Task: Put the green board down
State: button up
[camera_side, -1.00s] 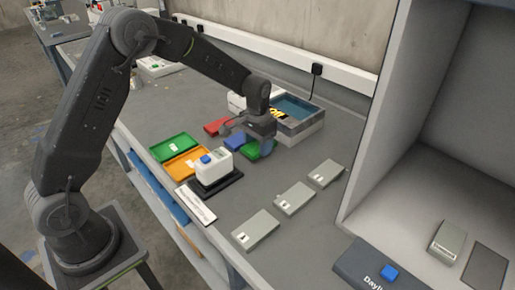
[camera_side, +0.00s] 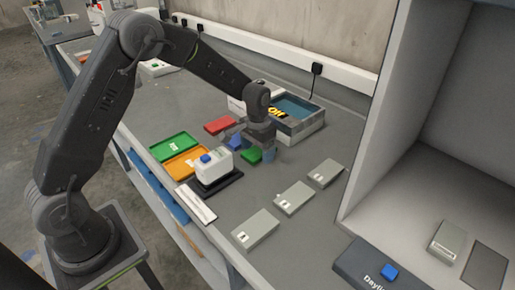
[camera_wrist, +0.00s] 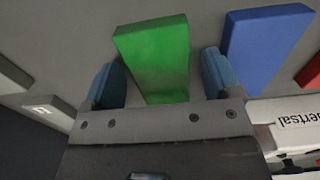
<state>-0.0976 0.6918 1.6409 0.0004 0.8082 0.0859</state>
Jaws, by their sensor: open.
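The green board (camera_side: 251,155) lies on the grey bench below my gripper. In the wrist view the green board (camera_wrist: 155,55) sits between my two blue fingertips. My gripper (camera_side: 255,148) is open, with a finger on each side of the board. In the wrist view my gripper (camera_wrist: 163,75) shows a gap between the board and each finger. The board's near end is hidden behind the gripper body.
A blue board (camera_wrist: 268,45) lies close beside the right finger, and a red board (camera_side: 219,125) beyond it. A green tray (camera_side: 174,146), an orange tray (camera_side: 178,166), a white device (camera_side: 212,168) and a grey-blue box (camera_side: 308,124) stand around. Several grey plates (camera_side: 294,198) lie in front.

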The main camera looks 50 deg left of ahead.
aim_at(259, 151)
jog(key=shift+r, duration=0.1)
notch_tip(259, 151, up, 14)
jog(key=s+d+r+t, duration=0.2)
jog(key=s+r, duration=0.3)
jog(key=s, duration=0.5)
jog(key=s+d+r+t, duration=0.2)
jog(key=s+r, duration=0.2)
jog(key=s, duration=0.5)
jog(key=shift+s+r, duration=0.4)
jog(key=shift+t, duration=0.8)
jog(key=s, duration=0.2)
jog(key=s+f, duration=0.1)
jog(key=s, duration=0.2)
jog(key=s+f, duration=0.1)
jog(key=s, duration=0.1)
jog(key=shift+s+d, duration=0.15)
jog(key=shift+d, duration=0.15)
jog(key=shift+o, duration=0.5)
jog(key=shift+s+f, duration=0.2)
jog(key=shift+s, duration=0.05)
